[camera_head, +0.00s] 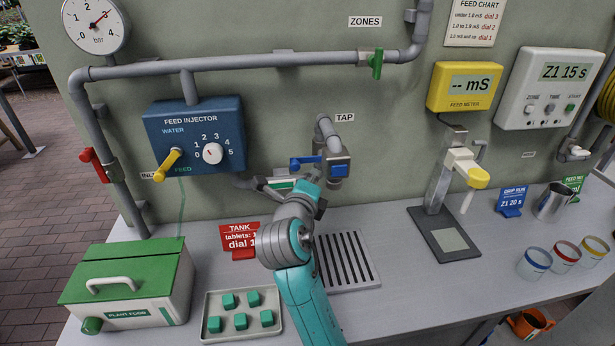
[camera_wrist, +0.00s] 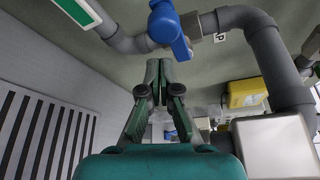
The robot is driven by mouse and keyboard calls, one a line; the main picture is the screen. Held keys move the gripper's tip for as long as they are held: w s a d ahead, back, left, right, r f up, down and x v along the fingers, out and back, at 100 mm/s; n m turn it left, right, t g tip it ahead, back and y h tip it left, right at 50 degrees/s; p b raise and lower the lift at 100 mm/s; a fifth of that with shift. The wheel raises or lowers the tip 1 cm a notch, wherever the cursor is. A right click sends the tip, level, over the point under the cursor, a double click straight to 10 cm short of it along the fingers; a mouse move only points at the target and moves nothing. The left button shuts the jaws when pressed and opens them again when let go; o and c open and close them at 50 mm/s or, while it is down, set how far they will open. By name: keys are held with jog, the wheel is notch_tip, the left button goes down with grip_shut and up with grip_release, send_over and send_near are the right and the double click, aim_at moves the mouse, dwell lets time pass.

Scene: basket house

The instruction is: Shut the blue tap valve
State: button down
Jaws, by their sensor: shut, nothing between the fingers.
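The blue tap lever (camera_head: 305,162) sticks out to the left from the grey tap (camera_head: 327,135), below the TAP label. In the wrist view the blue lever (camera_wrist: 170,30) hangs from its grey pipe, close above and slightly right of my fingertips. My gripper (camera_wrist: 160,68) is shut and empty, its dark fingers together. A small gap seems to show between fingertips and lever; contact cannot be told. In the head view my teal wrist is just below the tap, and the fingers are hard to make out.
Below the tap is a slotted drain (camera_head: 345,262). The feed injector (camera_head: 195,135) is to the left, the feed meter stand (camera_head: 437,185) to the right. A red TANK card (camera_head: 240,236) and a tray of green blocks (camera_head: 208,320) are near my arm.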

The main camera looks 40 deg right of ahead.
jog(key=s+d+v, duration=0.1)
jog(key=v, duration=0.8)
jog(key=shift+s+a, duration=0.25)
jog(key=shift+s, duration=0.05)
